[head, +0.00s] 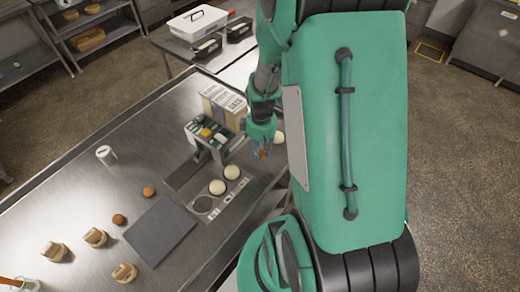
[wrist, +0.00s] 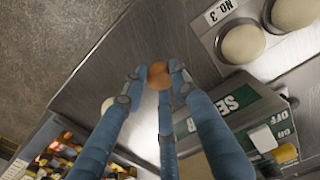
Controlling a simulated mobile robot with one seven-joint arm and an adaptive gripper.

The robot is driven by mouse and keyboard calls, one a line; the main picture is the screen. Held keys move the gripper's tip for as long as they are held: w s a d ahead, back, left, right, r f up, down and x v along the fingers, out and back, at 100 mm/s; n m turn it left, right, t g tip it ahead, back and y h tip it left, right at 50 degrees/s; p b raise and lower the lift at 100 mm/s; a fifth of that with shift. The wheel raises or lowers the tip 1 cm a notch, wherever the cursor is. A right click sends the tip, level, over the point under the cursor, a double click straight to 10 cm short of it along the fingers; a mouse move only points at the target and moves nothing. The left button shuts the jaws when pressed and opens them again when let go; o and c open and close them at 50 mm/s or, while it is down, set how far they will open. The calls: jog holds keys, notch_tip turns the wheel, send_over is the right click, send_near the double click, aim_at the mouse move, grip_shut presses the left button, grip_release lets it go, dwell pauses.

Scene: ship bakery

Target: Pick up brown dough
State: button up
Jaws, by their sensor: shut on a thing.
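My gripper (wrist: 157,82) is shut on a small round brown dough (wrist: 159,75), which sits between the fingertips in the wrist view. In the head view my gripper (head: 262,148) is over the far right part of the steel table, beside the control box; the held dough is mostly hidden there. Two more brown dough pieces, one nearer the slate (head: 148,191) and one to its left (head: 118,219), lie on the table. How high the held dough is above the table I cannot tell.
Two pale dough balls (head: 217,187) sit in a tray with round wells (head: 203,205). A control box (head: 207,137) and a carton (head: 222,103) stand behind. Another pale ball (head: 278,137) is by my gripper.

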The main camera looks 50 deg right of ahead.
jog(key=s+a+r, duration=0.1)
jog(key=s+a, duration=0.7)
jog(key=s, duration=0.3)
jog(key=shift+a+r+p, duration=0.15)
jog(key=shift+a+p, duration=0.25)
jog(key=shift+p, duration=0.05)
jog(key=shift+w+r, duration=0.1)
jog(key=shift+w, duration=0.05)
dwell(0.3)
